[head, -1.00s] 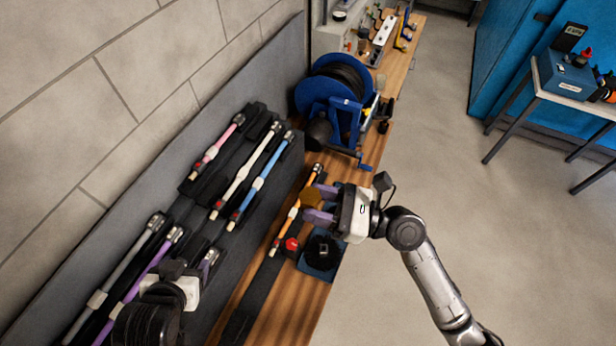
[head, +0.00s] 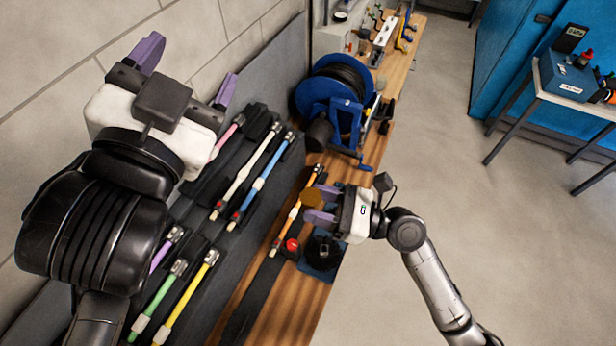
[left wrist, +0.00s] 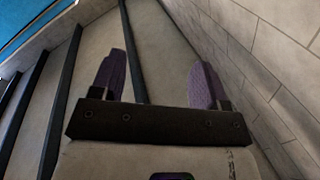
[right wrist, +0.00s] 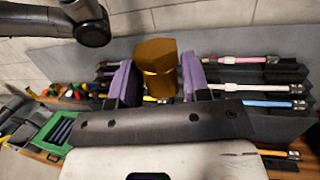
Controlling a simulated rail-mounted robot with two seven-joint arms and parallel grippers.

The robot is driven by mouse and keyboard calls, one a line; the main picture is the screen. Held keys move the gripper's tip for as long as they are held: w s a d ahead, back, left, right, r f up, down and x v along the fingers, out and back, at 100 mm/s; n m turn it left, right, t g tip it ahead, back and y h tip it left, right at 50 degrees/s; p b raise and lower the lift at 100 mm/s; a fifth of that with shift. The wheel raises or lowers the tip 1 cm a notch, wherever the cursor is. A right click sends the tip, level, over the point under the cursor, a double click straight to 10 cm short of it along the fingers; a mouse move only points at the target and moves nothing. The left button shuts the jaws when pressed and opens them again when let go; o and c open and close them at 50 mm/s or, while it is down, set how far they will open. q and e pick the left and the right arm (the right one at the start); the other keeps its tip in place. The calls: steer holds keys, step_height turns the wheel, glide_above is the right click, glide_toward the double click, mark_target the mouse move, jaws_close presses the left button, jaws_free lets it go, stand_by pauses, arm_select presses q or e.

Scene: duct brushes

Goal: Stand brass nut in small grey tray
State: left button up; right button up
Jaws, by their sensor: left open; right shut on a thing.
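The brass nut (head: 311,198) is a golden hexagonal piece held between the purple fingers of my right gripper (head: 321,204), above the wooden bench. In the right wrist view the nut (right wrist: 157,65) stands up between the fingertips. My left gripper (head: 188,72) is open and empty, high in front of the wall at the left. Its spread fingers also show in the left wrist view (left wrist: 160,78), with nothing between them. I cannot pick out the small grey tray for certain. Grey containers (right wrist: 18,112) show at the left edge of the right wrist view.
A rack of coloured rods (head: 240,185) lines the wall. The bench (head: 300,292) bears a blue tray (head: 325,268) with a black round item, a red knob (head: 291,245), an orange rod (head: 296,211) and a blue reel (head: 335,95). A green tray (right wrist: 58,130) shows in the right wrist view.

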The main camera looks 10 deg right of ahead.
arm_select(q)
steer(key=s+d+r+m+h, duration=0.3)
steer(key=s+d+r+m, duration=0.1)
steer(key=d+r+m, duration=0.3)
steer(key=m+g+y, duration=0.5)
steer(key=m+g, duration=0.4)
steer(key=m, duration=0.2)
glide_above(315, 197)
steer(key=s, duration=0.1)
step_height(315, 197, down, 16)
steer(key=f+m+g, duration=0.1)
steer(key=f+m, duration=0.3)
steer(key=f, duration=0.1)
steer(key=f+m+g+y, duration=0.1)
steer(key=f+m+g, duration=0.1)
steer(key=f+m, duration=0.2)
steer(key=f+m+g+y, duration=0.1)
steer(key=f+m+g, duration=0.1)
steer(key=f+m, duration=0.2)
steer(key=shift+a+x, duration=0.1)
steer(key=shift+x, duration=0.7)
steer(key=shift+a+x, duration=0.15)
steer(key=shift+x, duration=0.65)
